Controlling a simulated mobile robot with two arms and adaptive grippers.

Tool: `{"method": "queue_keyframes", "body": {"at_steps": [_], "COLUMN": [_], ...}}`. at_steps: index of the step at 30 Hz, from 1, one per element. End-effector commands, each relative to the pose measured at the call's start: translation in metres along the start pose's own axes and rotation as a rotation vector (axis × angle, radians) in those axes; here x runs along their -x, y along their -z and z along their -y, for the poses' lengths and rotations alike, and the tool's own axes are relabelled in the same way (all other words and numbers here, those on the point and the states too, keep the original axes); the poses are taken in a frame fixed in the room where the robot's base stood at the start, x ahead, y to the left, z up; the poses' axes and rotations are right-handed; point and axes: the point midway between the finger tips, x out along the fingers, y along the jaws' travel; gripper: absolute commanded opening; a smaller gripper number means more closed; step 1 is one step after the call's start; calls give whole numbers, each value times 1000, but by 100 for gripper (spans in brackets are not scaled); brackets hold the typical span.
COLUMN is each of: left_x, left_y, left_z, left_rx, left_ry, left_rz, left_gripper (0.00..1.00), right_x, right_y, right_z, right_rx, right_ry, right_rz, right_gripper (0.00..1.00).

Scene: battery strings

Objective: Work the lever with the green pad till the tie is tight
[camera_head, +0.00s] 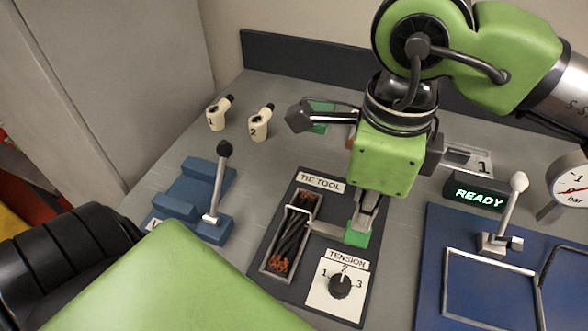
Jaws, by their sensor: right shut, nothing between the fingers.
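The tie tool (265,245) is a dark panel labelled TIE TOOL. Its metal-framed slot holds a bundle of dark cables with orange ends (290,243). A pale band that looks like the tie (297,209) shows near the bundle's upper part. A grey lever (325,230) runs right from the slot to a green pad (357,238). My right gripper (364,220) points down with its fingers shut and empty, right at the pad; I cannot tell whether they touch it. My left gripper is out of view.
A tension knob (340,285) sits just below the pad, its marker near 2. A blue fixture with a black-knobbed lever (218,185) stands left. Right are a READY display (479,196), a white-knobbed lever (507,210) and a gauge (572,187). Two cream pieces (260,123) stand behind.

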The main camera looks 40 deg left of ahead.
Motion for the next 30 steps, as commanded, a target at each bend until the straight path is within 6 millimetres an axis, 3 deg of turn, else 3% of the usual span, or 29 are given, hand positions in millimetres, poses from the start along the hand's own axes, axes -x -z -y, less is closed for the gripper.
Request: {"method": "queue_keyframes", "body": {"at_steps": [5, 14, 30], "left_x": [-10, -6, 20], "left_y": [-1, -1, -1], "left_z": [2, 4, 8], "left_rx": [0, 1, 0], "left_ry": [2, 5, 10], "left_rz": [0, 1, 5], "left_gripper": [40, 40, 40], "right_x": [-11, -6, 40], "right_y": [0, 0, 0], "right_z": [0, 0, 4], "right_rx": [-1, -2, 0], "right_ry": [1, 2, 0], "right_rz": [0, 1, 0], "right_gripper": [0, 0, 0]}}
